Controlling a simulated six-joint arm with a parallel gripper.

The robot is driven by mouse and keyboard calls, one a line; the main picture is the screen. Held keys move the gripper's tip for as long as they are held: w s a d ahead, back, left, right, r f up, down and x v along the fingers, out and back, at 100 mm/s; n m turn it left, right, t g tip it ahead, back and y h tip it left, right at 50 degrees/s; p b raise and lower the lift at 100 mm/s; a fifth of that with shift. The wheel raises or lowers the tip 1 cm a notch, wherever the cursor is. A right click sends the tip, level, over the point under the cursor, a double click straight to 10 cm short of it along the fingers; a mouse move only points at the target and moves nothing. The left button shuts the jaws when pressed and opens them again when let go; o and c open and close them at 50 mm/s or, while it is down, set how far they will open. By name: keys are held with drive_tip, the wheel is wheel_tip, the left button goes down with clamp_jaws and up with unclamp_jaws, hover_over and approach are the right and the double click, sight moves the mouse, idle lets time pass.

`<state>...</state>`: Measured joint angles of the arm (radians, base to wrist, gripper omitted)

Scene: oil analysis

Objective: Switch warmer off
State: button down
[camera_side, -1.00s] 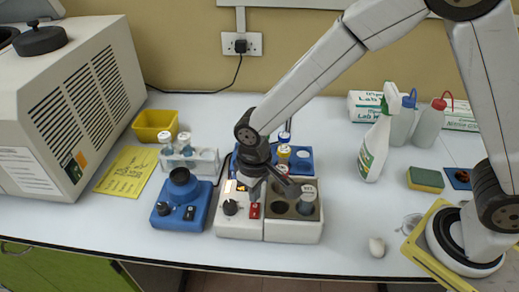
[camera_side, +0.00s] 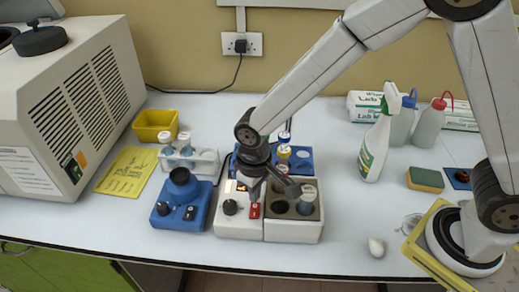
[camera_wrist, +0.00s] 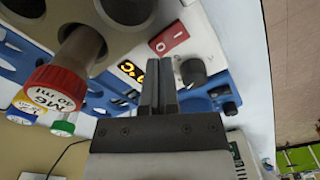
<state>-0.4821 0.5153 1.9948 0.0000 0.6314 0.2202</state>
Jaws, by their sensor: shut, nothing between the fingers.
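The warmer (camera_side: 236,222) is a white block with a black knob (camera_side: 230,207), a lit display and a red rocker switch (camera_side: 254,211) on its front half. The switch also shows in the wrist view (camera_wrist: 168,38), near the lit orange display (camera_wrist: 130,70). My gripper (camera_side: 257,196) points down just above and behind the switch. In the wrist view its two fingers (camera_wrist: 158,80) are together, with nothing between them. Their tips look close to the switch, but I cannot tell whether they touch it. I cannot tell the rocker's position.
The warmer's right half has dark wells holding a vial (camera_side: 307,194). A blue device (camera_side: 183,212) stands to the left, with a white vial rack (camera_side: 205,162) behind it. A blue rack (camera_side: 302,160) sits behind the warmer. The table right of the warmer is mostly clear.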

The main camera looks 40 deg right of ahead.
sight(258, 204)
drive_tip(key=shift+f, duration=1.2)
idle(1.4)
drive_tip(key=shift+r, duration=3.55)
drive_tip(key=shift+d, duration=0.1)
drive_tip(key=s+d+m+t, duration=0.1)
drive_tip(key=s+d, duration=0.3)
drive_tip(key=d, duration=0.5)
drive_tip(key=s+d+m+t, duration=0.1)
drive_tip(key=s+d, duration=0.3)
drive_tip(key=d, duration=0.5)
drive_tip(key=shift+d+m+t, duration=0.3)
drive_tip(key=shift+d+m, duration=0.05)
drive_tip(key=shift+m, duration=0.15)
drive_tip(key=c, duration=1.3)
unclamp_jaws()
drive_tip(key=shift+w+r, duration=0.1)
